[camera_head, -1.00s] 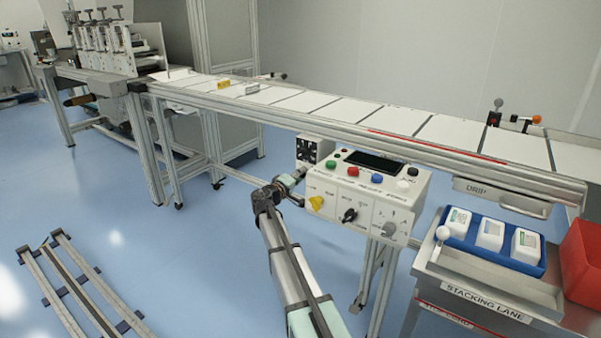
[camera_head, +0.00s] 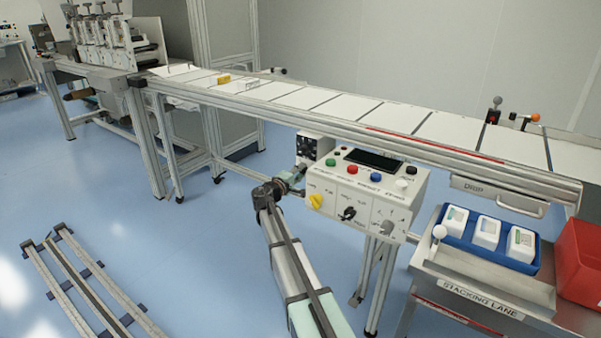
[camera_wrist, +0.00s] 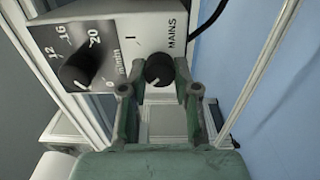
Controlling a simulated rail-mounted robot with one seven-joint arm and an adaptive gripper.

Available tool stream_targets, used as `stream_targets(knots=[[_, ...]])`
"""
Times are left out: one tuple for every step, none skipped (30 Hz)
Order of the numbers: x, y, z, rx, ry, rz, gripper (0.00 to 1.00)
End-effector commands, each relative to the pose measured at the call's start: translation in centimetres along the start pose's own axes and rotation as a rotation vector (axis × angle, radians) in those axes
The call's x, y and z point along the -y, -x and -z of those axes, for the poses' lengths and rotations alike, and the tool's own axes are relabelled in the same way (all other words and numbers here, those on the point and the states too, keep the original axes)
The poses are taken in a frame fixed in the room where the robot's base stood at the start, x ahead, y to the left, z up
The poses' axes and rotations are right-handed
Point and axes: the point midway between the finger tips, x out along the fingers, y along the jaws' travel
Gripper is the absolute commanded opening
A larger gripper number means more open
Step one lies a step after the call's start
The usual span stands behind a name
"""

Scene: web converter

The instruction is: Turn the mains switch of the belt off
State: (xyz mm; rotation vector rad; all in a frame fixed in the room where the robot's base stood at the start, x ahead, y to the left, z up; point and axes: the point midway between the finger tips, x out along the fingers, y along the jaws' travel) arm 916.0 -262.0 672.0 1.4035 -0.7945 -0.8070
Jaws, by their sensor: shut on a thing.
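In the head view my gripper (camera_head: 291,178) is at the left of the white control panel (camera_head: 370,188), and the knob cannot be made out there. The belt (camera_head: 380,119) carries white panels.
A black speed dial (camera_wrist: 80,68), marked up to 20 m/min, is left of the knob. A black cable (camera_wrist: 191,11) hangs at the box's right. The control panel has a yellow knob (camera_head: 315,201) near my arm. A blue tray (camera_head: 463,238) and red bin (camera_head: 584,262) stand right.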

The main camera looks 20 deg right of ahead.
Motion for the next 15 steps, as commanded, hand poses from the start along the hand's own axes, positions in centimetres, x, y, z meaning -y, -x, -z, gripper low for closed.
stream_targets(knots=[[-0.09, -0.13, 0.03, 0.000, 0.002, -0.002, 0.00], [-0.09, -0.13, 0.03, 0.000, 0.002, -0.002, 0.00], [-0.10, -0.13, 0.03, 0.000, 0.002, -0.002, 0.00], [-0.10, -0.13, 0.03, 0.000, 0.002, -0.002, 0.41], [-0.10, -0.13, 0.02, 0.000, 0.002, -0.002, 0.51], [-0.09, -0.12, 0.02, 0.000, 0.001, -0.002, 0.55], [-0.09, -0.11, 0.02, 0.000, 0.001, -0.002, 0.55], [-0.08, -0.09, 0.02, 0.000, 0.001, -0.001, 0.55], [-0.07, -0.08, 0.01, 0.000, 0.001, -0.001, 0.55], [-0.06, -0.07, 0.01, 0.000, 0.000, -0.001, 0.55], [-0.05, -0.07, 0.01, 0.000, 0.000, -0.001, 0.55], [-0.05, -0.06, 0.00, 0.000, 0.000, -0.001, 0.55], [-0.04, -0.05, 0.01, 0.000, 0.000, -0.001, 0.55], [-0.04, -0.02, 0.00, 0.000, 0.000, -0.001, 0.55], [-0.03, 0.06, -0.01, 0.000, 0.000, -0.001, 0.55]])
